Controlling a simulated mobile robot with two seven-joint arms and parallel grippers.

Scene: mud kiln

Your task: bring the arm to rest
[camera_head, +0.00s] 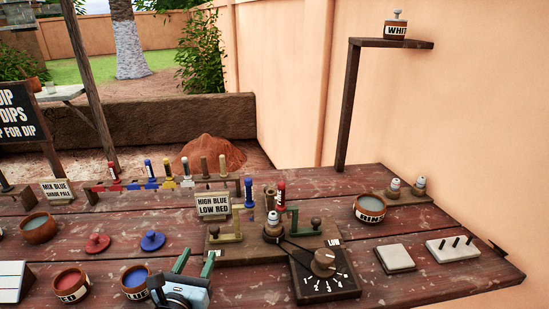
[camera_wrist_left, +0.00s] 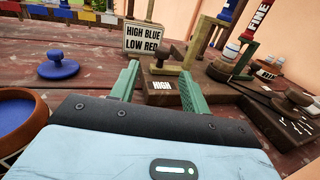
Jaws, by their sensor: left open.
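My left gripper (camera_head: 195,259) is low in the head view, over the front of the wooden table (camera_head: 370,280). Its two green fingers stand apart with nothing between them; they also show in the left wrist view (camera_wrist_left: 165,75). The gripper is just right of the blue-glaze bowl (camera_head: 136,281) and in front of the block with the "HIGH BLUE LOW RED" sign (camera_head: 212,204). In the wrist view the block's "HIGH" label (camera_wrist_left: 161,86) appears beyond the fingers. My right gripper is not in either view.
A dial box (camera_head: 323,273) stands right of my gripper. A red lid (camera_head: 97,243) and a blue lid (camera_head: 152,241) lie to the left, near a red bowl (camera_head: 71,285). A "RINSE" bowl (camera_head: 370,208) and a pale tile (camera_head: 395,258) are at the right. A rack of coloured tubes (camera_head: 168,183) stands behind.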

